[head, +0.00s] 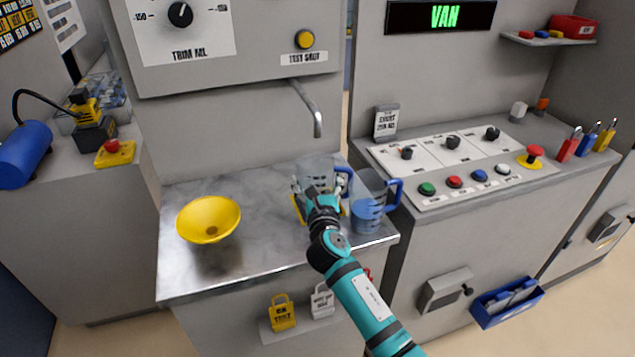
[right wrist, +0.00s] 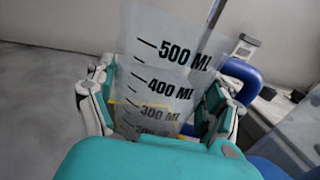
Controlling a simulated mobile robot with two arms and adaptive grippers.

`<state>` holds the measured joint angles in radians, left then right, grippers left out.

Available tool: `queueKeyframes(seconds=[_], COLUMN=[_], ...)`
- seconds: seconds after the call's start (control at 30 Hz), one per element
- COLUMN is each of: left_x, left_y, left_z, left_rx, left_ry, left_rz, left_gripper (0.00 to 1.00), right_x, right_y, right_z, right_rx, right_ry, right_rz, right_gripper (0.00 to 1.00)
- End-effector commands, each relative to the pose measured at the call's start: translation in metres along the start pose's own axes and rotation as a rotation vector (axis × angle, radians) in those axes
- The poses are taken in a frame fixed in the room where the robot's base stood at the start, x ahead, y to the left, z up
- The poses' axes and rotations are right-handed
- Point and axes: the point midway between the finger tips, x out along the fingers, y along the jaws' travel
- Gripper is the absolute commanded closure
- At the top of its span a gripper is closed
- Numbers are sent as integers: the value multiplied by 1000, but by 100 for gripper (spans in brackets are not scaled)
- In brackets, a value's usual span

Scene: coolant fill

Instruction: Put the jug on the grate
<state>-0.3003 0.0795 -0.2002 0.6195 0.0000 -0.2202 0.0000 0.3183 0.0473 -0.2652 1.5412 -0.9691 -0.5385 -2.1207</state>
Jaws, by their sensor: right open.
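A clear measuring jug (head: 314,171) with a blue handle stands on the metal counter below the spout. In the right wrist view the jug (right wrist: 165,65) shows 500, 400 and 300 ML marks. My right gripper (head: 318,188) is open, with a finger on each side of the jug. Yellow edging (head: 298,207) shows at the jug's base, mostly hidden by my gripper; I cannot make out the grate itself or whether the jug sits fully on it. A second jug (head: 367,208) with blue liquid and a blue handle stands close by on the right. My left gripper is not in view.
A metal spout (head: 309,108) hangs from the wall panel above the jug. A yellow funnel (head: 209,218) sits on the counter (head: 180,275) at left. A control panel (head: 455,165) with buttons and knobs is at right. The counter's front left is bare.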

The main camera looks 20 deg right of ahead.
Motion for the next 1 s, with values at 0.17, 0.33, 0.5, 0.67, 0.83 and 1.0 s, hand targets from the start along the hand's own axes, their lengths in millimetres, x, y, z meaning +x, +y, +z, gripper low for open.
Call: queueKeyframes(seconds=[0.17, 0.33, 0.5, 0.67, 0.83, 1.0], left_x=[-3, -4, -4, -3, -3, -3], left_y=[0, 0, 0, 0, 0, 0], left_z=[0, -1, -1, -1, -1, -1], left_rx=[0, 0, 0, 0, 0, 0], left_ry=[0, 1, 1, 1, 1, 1], left_rz=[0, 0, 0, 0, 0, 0], left_gripper=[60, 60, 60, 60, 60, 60], right_x=[-9, -42, -79, -105, -119, -120], right_y=[0, 0, 0, 0, 0, 0], right_z=[2, 2, 2, 2, 3, 4], right_rx=[1, -1, 0, 0, 0, 0], right_ry=[1, 1, 2, 1, 0, -1], right_rz=[1, 2, 2, 1, 0, -1], right_gripper=[14, 14, 14, 14, 14, 14])
